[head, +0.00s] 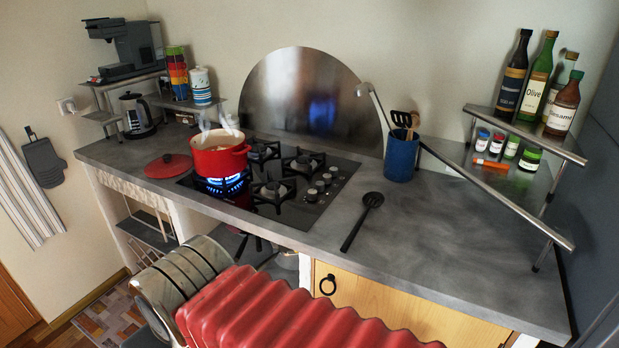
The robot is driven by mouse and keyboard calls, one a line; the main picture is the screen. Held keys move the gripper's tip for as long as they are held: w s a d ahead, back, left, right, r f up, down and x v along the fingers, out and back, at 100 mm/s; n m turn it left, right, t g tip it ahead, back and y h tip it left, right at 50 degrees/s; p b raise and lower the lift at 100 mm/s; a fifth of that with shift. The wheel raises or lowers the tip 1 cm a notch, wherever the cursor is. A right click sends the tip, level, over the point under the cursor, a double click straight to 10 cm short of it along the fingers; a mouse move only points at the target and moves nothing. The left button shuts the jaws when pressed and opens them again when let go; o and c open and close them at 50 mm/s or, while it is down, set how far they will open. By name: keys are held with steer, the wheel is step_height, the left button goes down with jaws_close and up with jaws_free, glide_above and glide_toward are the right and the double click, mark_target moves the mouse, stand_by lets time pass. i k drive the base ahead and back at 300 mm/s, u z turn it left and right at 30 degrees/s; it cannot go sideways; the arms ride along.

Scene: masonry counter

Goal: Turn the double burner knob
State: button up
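A black gas cooktop (345,178) is set into the grey counter. Several round silver knobs (320,186) stand in a row along its right side. I cannot tell which of them is the double burner knob, and their markings are too small to read. A red pot (219,160) sits on the left burner, with blue flames (226,184) lit beneath it and steam rising from it. The other burners (272,192) show no flame. My gripper is not in this view.
A red lid (168,166) lies left of the cooktop. A black slotted spoon (362,220) lies on the counter right of the knobs, and a blue utensil holder (402,158) stands behind it. A bottle rack (490,190) stands at the right. The counter's front right is clear.

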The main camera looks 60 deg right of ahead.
mark_target(319, 186)
steer(key=z, duration=0.5)
steer(key=i, duration=1)
steer(key=z, duration=0.6)
